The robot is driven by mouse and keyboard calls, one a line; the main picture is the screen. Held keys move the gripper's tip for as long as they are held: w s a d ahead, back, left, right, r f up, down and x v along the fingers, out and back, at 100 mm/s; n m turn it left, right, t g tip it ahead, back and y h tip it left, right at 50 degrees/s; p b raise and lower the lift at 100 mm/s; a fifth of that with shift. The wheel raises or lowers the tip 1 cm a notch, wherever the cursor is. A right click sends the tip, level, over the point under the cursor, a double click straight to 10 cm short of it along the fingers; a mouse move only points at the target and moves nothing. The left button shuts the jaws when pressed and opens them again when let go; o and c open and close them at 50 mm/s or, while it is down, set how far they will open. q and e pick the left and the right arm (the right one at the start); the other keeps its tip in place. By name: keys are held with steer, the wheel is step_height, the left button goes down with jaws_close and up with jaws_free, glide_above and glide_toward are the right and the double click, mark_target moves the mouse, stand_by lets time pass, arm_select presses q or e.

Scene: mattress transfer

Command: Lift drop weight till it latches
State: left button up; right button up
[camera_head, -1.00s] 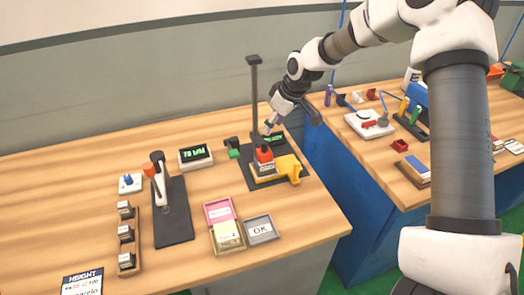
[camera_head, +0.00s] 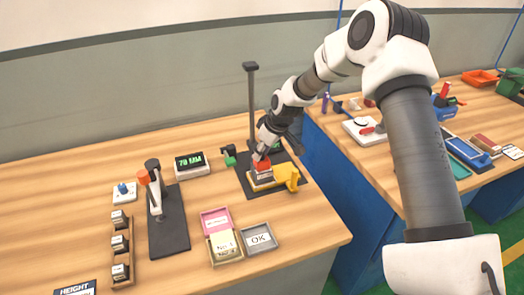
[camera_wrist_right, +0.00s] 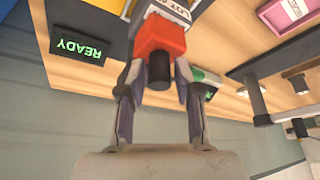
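The drop tester (camera_head: 252,115) has a tall dark post on a black base on the left table. Its drop weight, a red block with a dark knob (camera_head: 262,163), sits low, above a white-labelled part. My right gripper (camera_head: 263,152) reaches down to it from the right. In the right wrist view, the red weight (camera_wrist_right: 159,35) lies at the fingertips of my right gripper (camera_wrist_right: 158,78). The fingers are apart, one on each side of the knob, with gaps beside it. Whether they touch the red block is unclear. My left gripper is out of view.
A yellow part (camera_head: 288,176) stands right of the weight, a green-and-black part (camera_head: 229,155) left. A display (camera_head: 191,162) reads about 70 MM. A green READY screen (camera_wrist_right: 80,50) is close by. Pink, yellow and grey OK bins (camera_head: 258,238) lie in front.

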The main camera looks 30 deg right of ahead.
jaws_close()
steer(key=shift+w+r+p, duration=0.1)
steer(key=shift+r+p, duration=0.3)
steer(key=shift+r, duration=0.05)
step_height(320, 180, up, 20)
steer(key=p, duration=1.3)
steer(key=shift+w, duration=0.2)
steer(key=shift+d+r, duration=0.1)
steer(key=shift+r, duration=0.1)
steer(key=shift+o, duration=2.1)
jaws_free()
steer(key=shift+o, duration=0.9)
steer(key=shift+s, duration=0.2)
